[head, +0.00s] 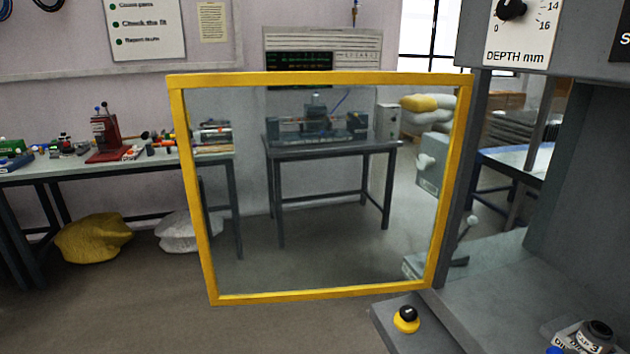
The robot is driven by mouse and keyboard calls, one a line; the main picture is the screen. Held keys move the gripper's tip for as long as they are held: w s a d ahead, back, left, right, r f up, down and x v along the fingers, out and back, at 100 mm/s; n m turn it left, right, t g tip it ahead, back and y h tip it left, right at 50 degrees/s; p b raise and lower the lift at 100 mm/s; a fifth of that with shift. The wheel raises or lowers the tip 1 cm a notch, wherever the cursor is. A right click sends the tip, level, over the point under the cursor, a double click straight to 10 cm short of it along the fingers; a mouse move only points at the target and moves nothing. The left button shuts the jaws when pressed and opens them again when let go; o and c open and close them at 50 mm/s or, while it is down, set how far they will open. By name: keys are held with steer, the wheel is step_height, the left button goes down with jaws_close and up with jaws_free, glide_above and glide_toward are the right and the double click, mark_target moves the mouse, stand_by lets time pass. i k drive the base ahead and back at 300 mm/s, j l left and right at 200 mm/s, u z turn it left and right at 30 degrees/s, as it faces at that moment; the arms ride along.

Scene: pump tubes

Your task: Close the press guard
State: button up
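The press guard (322,290) is a clear panel in a yellow frame. It stands swung out to the left of the press (555,40), with its right edge along the press's grey front post (467,150). The press opening to the right of the post is uncovered. My gripper is not in view, and nothing is seen touching the guard. I cannot make out a separate handle on the frame.
A yellow and black button (406,320) sits on a grey ledge below the guard's right corner. Small round parts (595,338) lie at the lower right. A cluttered bench (60,178) stands at the left, with sacks (93,238) beneath. Floor in front is clear.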

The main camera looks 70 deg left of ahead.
mark_target(194, 185)
steer(key=k+j, duration=0.1)
steer(key=j, duration=0.35)
steer(key=k+j, duration=0.15)
steer(key=j, duration=0.35)
steer(key=k+j, duration=0.1)
steer(key=j, duration=0.35)
steer(key=k+j, duration=0.1)
steer(key=j, duration=0.4)
steer(key=k+j, duration=0.1)
steer(key=j, duration=0.35)
steer(key=k+j, duration=0.15)
steer(key=j, duration=0.3)
steer(key=i+j, duration=0.1)
steer(key=j, duration=0.95)
steer(key=k+u, duration=0.1)
steer(key=k+j, duration=0.05)
steer(key=k, duration=0.05)
